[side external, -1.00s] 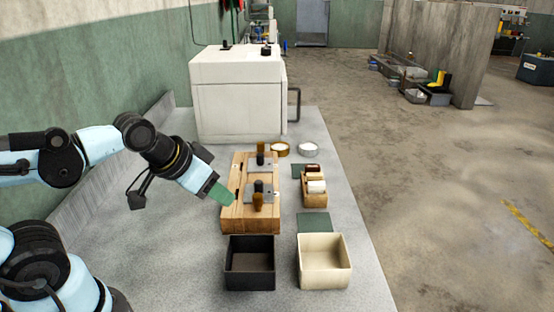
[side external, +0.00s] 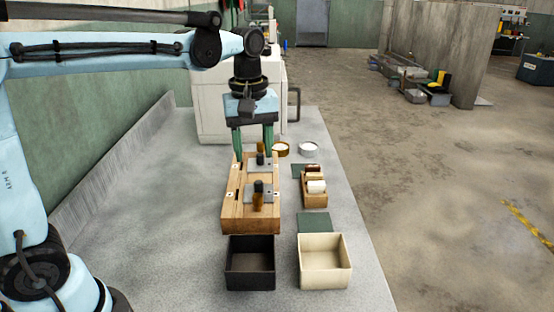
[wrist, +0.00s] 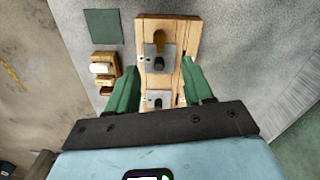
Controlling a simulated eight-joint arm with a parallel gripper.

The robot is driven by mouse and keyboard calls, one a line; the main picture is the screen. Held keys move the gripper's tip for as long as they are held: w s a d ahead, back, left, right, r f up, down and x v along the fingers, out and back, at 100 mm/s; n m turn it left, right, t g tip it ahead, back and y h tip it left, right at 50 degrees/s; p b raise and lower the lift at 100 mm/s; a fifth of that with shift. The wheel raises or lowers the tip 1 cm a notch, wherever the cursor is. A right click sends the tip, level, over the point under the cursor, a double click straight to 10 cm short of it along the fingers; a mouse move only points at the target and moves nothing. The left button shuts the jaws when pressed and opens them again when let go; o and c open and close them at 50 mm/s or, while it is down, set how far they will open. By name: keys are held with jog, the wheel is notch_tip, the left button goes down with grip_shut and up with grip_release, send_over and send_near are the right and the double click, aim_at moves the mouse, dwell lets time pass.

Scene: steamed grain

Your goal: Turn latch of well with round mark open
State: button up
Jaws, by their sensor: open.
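A wooden block (side external: 232,213) lies on the bench with two grey latch plates, each with an upright black knob. The near latch (side external: 250,196) has a brown piece beside it; the far latch (side external: 251,168) is near my gripper. Small white marks sit near the plates, too small to tell which is round. My gripper (side external: 254,154) points down at the far end of the block, its green fingers open and apart, holding nothing. In the wrist view the block (wrist: 185,30) runs between the fingers, with the near latch (wrist: 151,66) above and the far latch (wrist: 150,98) lower.
A white machine (side external: 212,110) stands close behind my gripper. A black bin (side external: 233,282) and a cream bin (side external: 325,283) stand in front. A small wooden rack (side external: 314,201), green pads (side external: 314,224) and two round dishes (side external: 308,149) are to the right. The bench left of the block is clear.

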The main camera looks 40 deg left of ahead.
aim_at(257, 195)
jog(key=shift+n, duration=0.3)
jog(key=f, duration=1.2)
jog(key=shift+w, duration=0.25)
grip_shut()
